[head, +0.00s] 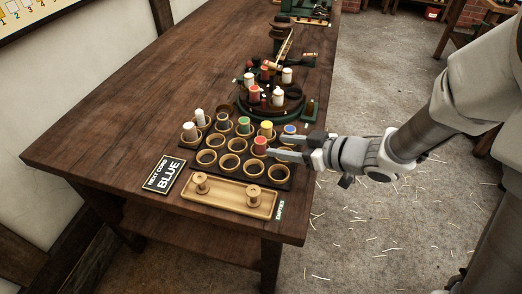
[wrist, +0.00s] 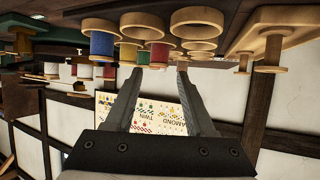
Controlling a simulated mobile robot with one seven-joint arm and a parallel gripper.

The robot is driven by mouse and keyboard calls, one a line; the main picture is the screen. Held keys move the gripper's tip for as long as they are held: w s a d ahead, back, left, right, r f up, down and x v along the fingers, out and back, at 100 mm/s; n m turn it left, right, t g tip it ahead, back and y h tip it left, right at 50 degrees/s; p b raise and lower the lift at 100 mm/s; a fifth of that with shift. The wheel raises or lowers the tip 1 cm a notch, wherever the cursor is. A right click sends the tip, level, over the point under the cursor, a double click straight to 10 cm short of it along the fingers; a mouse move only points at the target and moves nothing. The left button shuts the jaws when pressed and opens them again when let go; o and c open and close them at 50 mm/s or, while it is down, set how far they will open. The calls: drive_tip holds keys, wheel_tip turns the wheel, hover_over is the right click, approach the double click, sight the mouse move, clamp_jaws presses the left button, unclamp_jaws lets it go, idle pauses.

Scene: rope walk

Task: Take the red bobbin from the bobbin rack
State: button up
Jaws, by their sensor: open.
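The red bobbin (head: 260,146) stands upright in a ring of the dark bobbin rack (head: 219,160), in the front part of the table. My gripper (head: 274,145) reaches in from the right, its fingers open, with the tips close to the right side of the red bobbin. In the wrist view, which looks upside down, the red bobbin (wrist: 158,54) shows just ahead, in the gap between the open fingertips (wrist: 161,68). I cannot tell whether either finger touches it. Nothing is held.
Blue (head: 290,130), yellow (head: 267,127), green (head: 244,124) and white (head: 190,129) bobbins stand in nearby rings; several front rings are empty. A wooden tray (head: 226,198) with two bare spools lies in front. A "NEXT CORD BLUE" sign (head: 164,175) is at left. A round bobbin machine (head: 270,102) stands behind.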

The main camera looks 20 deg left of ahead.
sight(265, 145)
drive_tip(key=x, duration=0.2)
drive_tip(key=shift+w+a+f+b, duration=0.1)
drive_tip(key=shift+a+f+b, duration=0.1)
drive_tip(key=shift+a+b, duration=0.1)
drive_tip(key=b+x, duration=0.2)
drive_tip(key=x, duration=0.2)
drive_tip(key=shift+f, duration=0.25)
drive_tip(key=shift+w+a, duration=0.15)
drive_tip(key=shift+a, duration=0.3)
clamp_jaws()
